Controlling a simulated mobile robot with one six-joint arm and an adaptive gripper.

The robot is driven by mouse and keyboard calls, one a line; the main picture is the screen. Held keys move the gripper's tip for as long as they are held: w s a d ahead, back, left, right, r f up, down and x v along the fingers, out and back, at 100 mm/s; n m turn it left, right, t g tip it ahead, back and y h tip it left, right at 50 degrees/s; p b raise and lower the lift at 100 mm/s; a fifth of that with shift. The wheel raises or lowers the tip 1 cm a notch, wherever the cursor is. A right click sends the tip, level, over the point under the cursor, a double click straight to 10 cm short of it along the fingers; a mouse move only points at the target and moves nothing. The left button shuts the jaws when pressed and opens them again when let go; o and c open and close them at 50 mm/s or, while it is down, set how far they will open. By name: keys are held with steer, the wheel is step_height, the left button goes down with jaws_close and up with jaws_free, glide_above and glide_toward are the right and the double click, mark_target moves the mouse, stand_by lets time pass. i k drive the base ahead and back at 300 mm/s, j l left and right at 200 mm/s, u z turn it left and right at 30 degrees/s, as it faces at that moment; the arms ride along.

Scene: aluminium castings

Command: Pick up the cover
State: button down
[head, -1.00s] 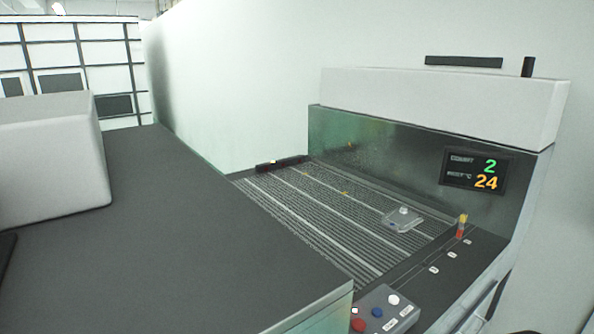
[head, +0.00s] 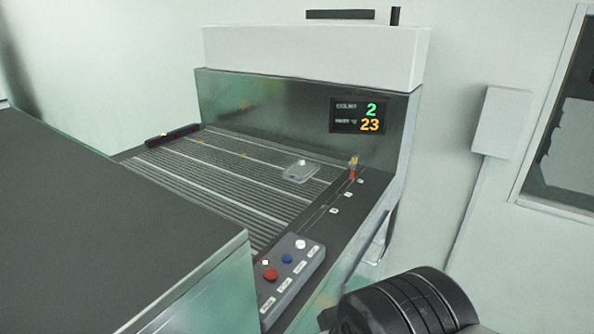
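A small light-grey metal casting with a round raised knob, which looks like the cover (head: 300,171), lies on the slatted bed (head: 215,178) of the machine, towards its right side. Nothing touches it from above. A dark, ribbed rounded part at the bottom right seems to belong to my arm. My gripper's fingers do not show, and the cover is well apart from that arm part.
A dark-topped bench (head: 110,225) fills the left front. A control box with coloured buttons (head: 292,270) stands at the machine's near corner. A display (head: 360,116) reads 2 and 23. A wall box (head: 502,122) and window are at the right.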

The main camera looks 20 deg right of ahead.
mark_target(298, 172)
steer(key=i+l, duration=0.2)
steer(key=l, duration=0.15)
steer(key=i+l, duration=0.15)
steer(key=l, duration=0.2)
steer(key=i+l, duration=0.2)
steer(key=l, duration=0.15)
steer(key=i+l, duration=0.2)
steer(key=l, duration=0.15)
steer(key=i+l, duration=0.15)
steer(key=l, duration=0.2)
steer(key=i+l, duration=0.6)
steer(key=i+j+u, duration=0.05)
steer(key=i, duration=0.05)
